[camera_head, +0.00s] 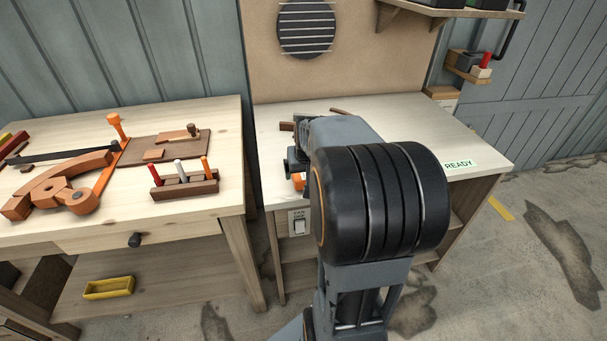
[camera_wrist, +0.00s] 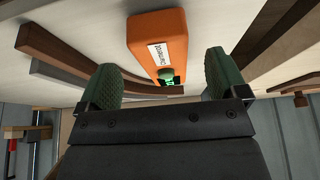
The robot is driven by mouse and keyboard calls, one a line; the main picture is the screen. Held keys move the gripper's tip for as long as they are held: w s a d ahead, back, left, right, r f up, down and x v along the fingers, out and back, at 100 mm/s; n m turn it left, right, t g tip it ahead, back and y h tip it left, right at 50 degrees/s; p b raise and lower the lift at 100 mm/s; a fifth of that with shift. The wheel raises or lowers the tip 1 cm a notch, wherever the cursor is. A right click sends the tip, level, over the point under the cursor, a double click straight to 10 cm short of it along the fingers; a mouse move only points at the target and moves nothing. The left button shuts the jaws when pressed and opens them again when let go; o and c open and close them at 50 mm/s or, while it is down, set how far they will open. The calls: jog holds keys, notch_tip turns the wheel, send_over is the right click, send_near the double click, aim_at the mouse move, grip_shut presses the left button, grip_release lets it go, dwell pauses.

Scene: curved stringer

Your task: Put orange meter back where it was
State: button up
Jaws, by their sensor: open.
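The orange meter (camera_wrist: 157,40) is a box with a white label and a small green-lit display, seen in the wrist view on a pale surface. My gripper (camera_wrist: 160,70) is open, with one green padded finger on each side of the meter's near end. I see no grip on the meter; whether the pads touch it I cannot tell. In the head view my arm hides most of this spot at the right bench (camera_head: 420,115). A small orange patch (camera_head: 298,182) shows beside my gripper there, probably the meter.
The right bench's right part is bare, with a READY label (camera_head: 458,164). The left bench holds an orange clamp (camera_head: 112,150), curved wooden pieces (camera_head: 62,185) and a rack of small tools (camera_head: 184,187).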

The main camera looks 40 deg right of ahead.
jog(key=v, duration=0.7)
jog(key=s+a+f+n, duration=0.1)
jog(key=s+a+f, duration=0.1)
jog(key=a, duration=0.4)
jog(key=s+a+f+n+y, duration=0.1)
jog(key=s+a+n, duration=0.1)
jog(key=a, duration=0.4)
jog(key=s+a+f+n+g+y, duration=0.1)
jog(key=s+a+f+n, duration=0.1)
jog(key=s+a, duration=0.2)
jog(key=a+p, duration=0.1)
jog(key=a, duration=0.2)
jog(key=shift+s+f, duration=0.3)
jog(key=shift+s, duration=0.05)
jog(key=shift+r, duration=0.1)
